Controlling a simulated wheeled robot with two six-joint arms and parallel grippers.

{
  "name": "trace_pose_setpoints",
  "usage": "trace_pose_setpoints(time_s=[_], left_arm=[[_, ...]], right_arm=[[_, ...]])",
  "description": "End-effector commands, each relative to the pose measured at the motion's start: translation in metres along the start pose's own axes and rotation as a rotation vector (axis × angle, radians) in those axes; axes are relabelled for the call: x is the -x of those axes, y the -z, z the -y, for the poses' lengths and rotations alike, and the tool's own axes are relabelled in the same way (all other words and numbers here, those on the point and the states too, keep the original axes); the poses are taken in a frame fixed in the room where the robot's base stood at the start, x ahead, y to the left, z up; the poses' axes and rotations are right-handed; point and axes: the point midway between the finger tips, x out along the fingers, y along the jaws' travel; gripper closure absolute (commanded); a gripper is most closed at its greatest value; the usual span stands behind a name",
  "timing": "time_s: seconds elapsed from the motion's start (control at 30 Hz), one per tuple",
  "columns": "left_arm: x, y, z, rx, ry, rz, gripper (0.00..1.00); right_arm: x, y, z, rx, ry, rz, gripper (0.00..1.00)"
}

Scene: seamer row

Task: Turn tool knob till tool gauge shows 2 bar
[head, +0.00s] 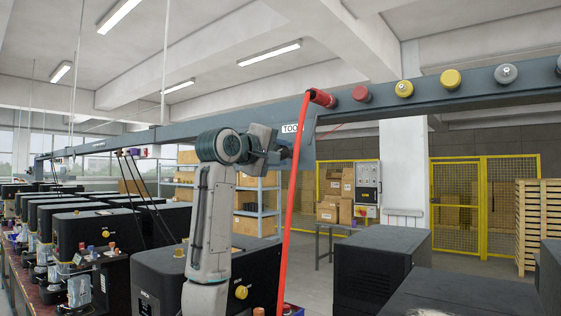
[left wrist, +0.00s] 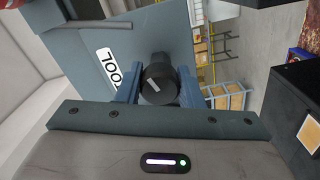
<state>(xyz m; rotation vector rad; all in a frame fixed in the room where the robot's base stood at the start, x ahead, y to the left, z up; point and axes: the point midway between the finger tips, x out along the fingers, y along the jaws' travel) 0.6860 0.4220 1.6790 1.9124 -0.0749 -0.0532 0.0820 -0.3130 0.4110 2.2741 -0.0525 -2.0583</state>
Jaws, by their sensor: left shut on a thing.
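The tool knob (left wrist: 159,84) is black and round with a white pointer line, which slants in the left wrist view. It sits on the blue-grey panel (left wrist: 88,50) with the white TOOL label (left wrist: 109,66). My left gripper (left wrist: 160,88) is shut on the knob, with one blue finger on each side of it. In the head view my left arm reaches up to the TOOL panel (head: 304,119), and its wrist hides the knob. I cannot make out the tool gauge or its reading in either view. My right gripper is not in view.
A red hose (head: 294,205) hangs from the overhead beam (head: 440,92) close to the right of my left gripper. Red, yellow and grey fittings line the beam. Black machines (head: 375,263) stand below. Shelving (head: 258,195) and yellow fencing (head: 484,205) stand behind.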

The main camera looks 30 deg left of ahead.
Motion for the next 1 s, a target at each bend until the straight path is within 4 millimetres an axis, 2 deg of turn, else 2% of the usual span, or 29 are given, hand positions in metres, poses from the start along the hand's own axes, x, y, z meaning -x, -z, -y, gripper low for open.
trace_pose_setpoints(time_s=[0.1, 0.4, 0.93, 0.97, 1.0], left_arm=[[0.000, 0.000, 0.001, 0.070, -0.002, -0.002, 0.89], [0.000, 0.000, 0.000, 0.174, -0.001, -0.002, 0.89], [0.000, 0.001, -0.001, 0.194, 0.000, -0.001, 0.89], [0.000, 0.001, -0.001, 0.194, 0.000, -0.001, 0.60], [0.000, 0.001, -0.001, 0.193, 0.000, -0.001, 0.53]], right_arm=[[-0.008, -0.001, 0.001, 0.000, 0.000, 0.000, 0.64], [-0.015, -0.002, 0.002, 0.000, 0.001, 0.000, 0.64], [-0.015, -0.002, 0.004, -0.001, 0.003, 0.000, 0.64], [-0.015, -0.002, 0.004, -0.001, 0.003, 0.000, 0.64], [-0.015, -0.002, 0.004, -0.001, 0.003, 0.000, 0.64]])
